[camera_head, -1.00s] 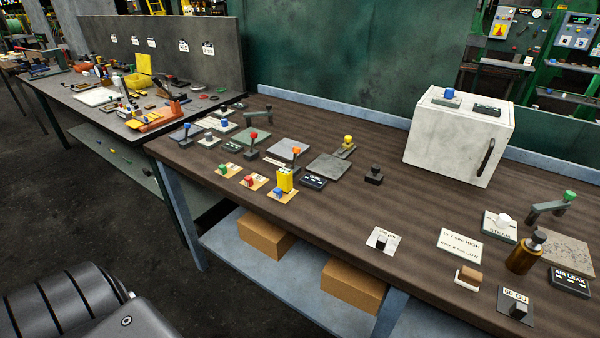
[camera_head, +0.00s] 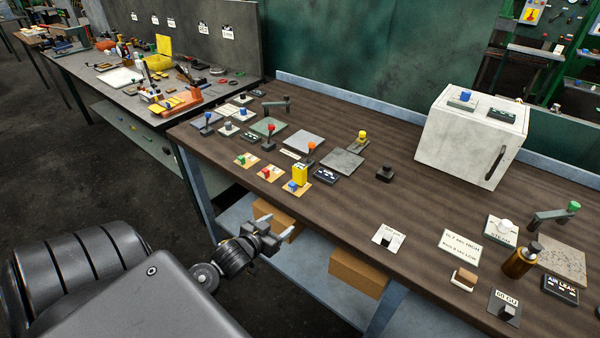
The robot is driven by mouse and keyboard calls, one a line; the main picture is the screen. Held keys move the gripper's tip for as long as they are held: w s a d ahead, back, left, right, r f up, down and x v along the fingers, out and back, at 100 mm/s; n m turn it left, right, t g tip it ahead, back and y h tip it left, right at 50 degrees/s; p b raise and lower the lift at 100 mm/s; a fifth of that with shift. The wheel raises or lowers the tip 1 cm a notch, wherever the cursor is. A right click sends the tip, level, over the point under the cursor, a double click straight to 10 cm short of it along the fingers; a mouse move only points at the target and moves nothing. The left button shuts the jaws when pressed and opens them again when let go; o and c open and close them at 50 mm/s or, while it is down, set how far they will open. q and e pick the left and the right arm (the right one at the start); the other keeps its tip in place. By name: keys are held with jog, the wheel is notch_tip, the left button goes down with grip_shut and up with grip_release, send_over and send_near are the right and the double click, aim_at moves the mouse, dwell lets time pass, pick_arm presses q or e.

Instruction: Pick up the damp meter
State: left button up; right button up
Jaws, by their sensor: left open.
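A small upright yellow block (camera_head: 300,173), which looks like the damp meter, stands near the front edge of the brown workbench (camera_head: 345,215). It is beside a blue-knobbed control on a tan plate (camera_head: 293,189) and a dark labelled block (camera_head: 325,176). My left gripper (camera_head: 276,228) is open and empty. It shows just off the bench's front edge, below the yellow block in the picture and apart from it. My right gripper is not in view.
A white cabinet (camera_head: 460,140) stands at the back right. A brown bottle (camera_head: 520,262) stands at the right. The bench middle is mostly clear.

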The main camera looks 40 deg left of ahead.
aim_at(297, 170)
pick_arm(q)
jog(key=w+a+r+t+h, duration=0.1)
jog(key=w+a+r+t, duration=0.1)
jog(key=r, duration=0.3)
jog(key=w+a+r+t, duration=0.1)
jog(key=a+r+t, duration=0.1)
jog(key=r, duration=0.3)
jog(key=w+p, duration=0.1)
jog(key=w, duration=0.5)
jog(key=shift+d, duration=0.1)
jog(key=shift+w+r+p, duration=0.2)
jog(key=shift+w+p, duration=0.05)
jog(key=shift+p, duration=0.2)
jog(key=w, duration=0.2)
jog(key=w+p, duration=0.1)
jog(key=shift+w+f, duration=0.2)
jog(key=shift+w, duration=0.2)
jog(key=shift+w+f, duration=0.1)
jog(key=shift+w, duration=0.3)
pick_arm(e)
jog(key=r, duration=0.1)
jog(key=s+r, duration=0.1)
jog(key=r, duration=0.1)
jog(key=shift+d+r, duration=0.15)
pick_arm(q)
jog(key=shift+s, duration=0.1)
jog(key=c, duration=1.3)
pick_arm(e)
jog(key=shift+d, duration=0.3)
